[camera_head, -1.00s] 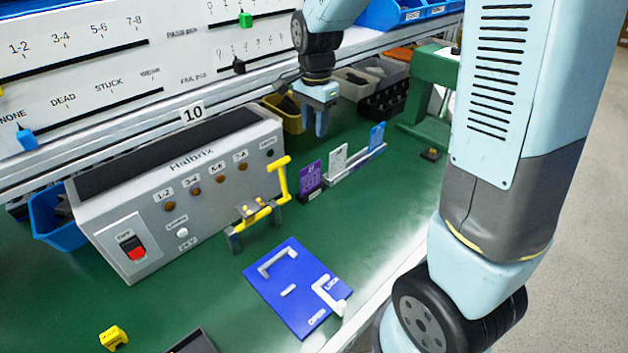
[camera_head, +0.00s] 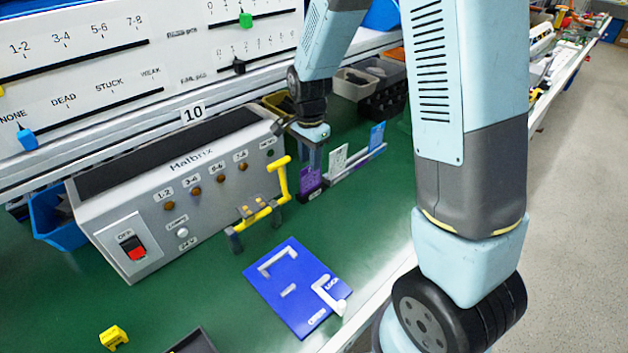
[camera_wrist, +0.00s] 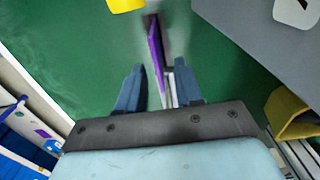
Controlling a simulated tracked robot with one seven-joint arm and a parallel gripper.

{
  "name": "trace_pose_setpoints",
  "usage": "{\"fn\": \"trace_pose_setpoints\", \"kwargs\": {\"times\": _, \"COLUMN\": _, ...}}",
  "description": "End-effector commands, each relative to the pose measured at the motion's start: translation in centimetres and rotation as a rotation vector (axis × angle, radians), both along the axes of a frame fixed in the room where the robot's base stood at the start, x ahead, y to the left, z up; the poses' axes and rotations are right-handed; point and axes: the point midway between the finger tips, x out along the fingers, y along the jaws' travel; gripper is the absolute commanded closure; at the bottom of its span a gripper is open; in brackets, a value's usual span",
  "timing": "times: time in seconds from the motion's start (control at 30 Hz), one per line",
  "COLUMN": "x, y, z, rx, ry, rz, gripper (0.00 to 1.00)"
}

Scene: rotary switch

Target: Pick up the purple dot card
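The purple dot card (camera_head: 311,181) stands upright in a dark holder at the left end of a rack, in front of the grey box's right end. In the wrist view the purple card (camera_wrist: 155,50) shows edge-on, just beyond and between the fingertips. My gripper (camera_head: 312,158) is above and behind the card, pointing down. In the wrist view my gripper (camera_wrist: 161,85) is open, with one finger on each side of the card's line. I cannot tell whether either finger touches the card. A white card (camera_head: 338,158) and a blue card (camera_head: 377,137) stand farther right.
The grey box (camera_head: 180,190) with a yellow handle (camera_head: 280,185) stands left of the card. A blue plate (camera_head: 297,285) lies in front on the green table. A yellow bin (camera_head: 275,103) and dark bins (camera_head: 383,97) stand behind. Green table (camera_head: 400,200) is free at right.

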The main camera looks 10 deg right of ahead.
Motion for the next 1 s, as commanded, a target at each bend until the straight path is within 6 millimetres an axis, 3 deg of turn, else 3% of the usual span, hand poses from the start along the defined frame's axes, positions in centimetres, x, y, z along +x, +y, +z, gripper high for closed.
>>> {"fn": "trace_pose_setpoints", "kwargs": {"times": 0.33, "x": -0.1, "y": -0.2, "z": -4.3, "rx": -0.001, "ry": 0.004, "rz": -0.001, "gripper": 0.65}}
{"fn": "trace_pose_setpoints", "kwargs": {"times": 0.67, "x": 0.0, "y": -0.1, "z": -4.9, "rx": 0.000, "ry": 0.000, "rz": -0.001, "gripper": 0.65}}
{"fn": "trace_pose_setpoints", "kwargs": {"times": 1.0, "x": 0.0, "y": -0.2, "z": -4.9, "rx": -0.001, "ry": 0.001, "rz": -0.001, "gripper": 0.96}}
